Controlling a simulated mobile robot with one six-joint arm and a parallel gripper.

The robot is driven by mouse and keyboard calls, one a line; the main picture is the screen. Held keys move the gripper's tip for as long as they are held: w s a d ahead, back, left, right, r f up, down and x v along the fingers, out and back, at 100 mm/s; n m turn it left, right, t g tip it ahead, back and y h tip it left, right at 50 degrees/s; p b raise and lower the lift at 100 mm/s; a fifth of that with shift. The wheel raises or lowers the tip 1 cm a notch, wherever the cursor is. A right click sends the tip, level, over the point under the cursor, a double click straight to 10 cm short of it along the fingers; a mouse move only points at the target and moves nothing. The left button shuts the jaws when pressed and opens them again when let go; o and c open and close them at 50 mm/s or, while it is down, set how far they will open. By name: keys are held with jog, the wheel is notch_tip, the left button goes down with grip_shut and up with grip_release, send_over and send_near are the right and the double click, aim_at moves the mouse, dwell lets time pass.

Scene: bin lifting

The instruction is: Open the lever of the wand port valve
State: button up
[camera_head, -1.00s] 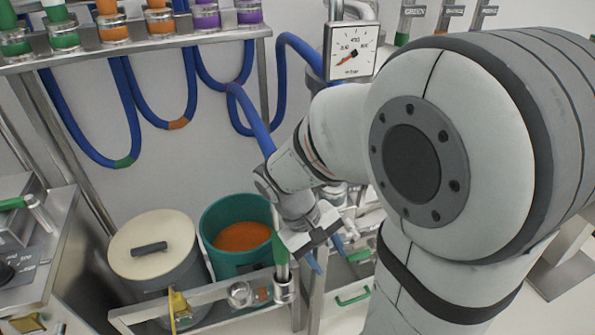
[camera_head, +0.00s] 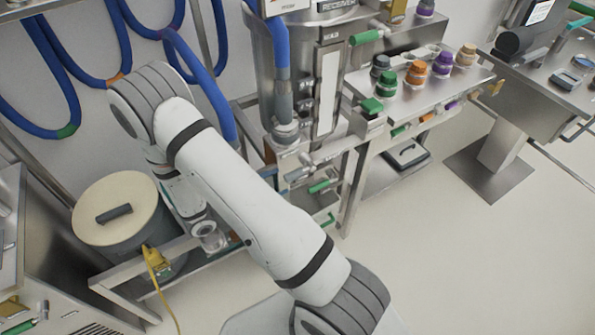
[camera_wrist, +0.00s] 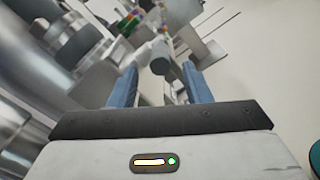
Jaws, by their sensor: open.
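The steel valve fittings (camera_head: 296,172) sit below the blue hose's coupling, just right of my arm in the head view. A small green-handled lever (camera_head: 320,187) sticks out to their right. I cannot tell for sure which lever belongs to the wand port valve. My gripper (camera_wrist: 161,72) is open, its two blue fingers apart in the wrist view; my own arm hides it in the head view. A grey handle with a dark rounded end (camera_wrist: 160,66) shows between or beyond the fingers. Whether it touches them cannot be told.
A lidded bin (camera_head: 118,212) stands at the left beside a metal frame with a yellow latch (camera_head: 154,258). Several coloured jars stand on a steel bench (camera_head: 425,90) at the right. A blue hose (camera_head: 205,75) hangs behind my arm. The floor (camera_head: 420,250) at the right is clear.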

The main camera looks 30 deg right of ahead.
aim_at(298, 173)
jog(key=d+p, duration=0.1)
jog(key=d, duration=0.6)
jog(key=shift+w+d+p, duration=0.1)
jog(key=shift+d+p, duration=0.2)
jog(key=shift+c, duration=0.4)
grip_shut()
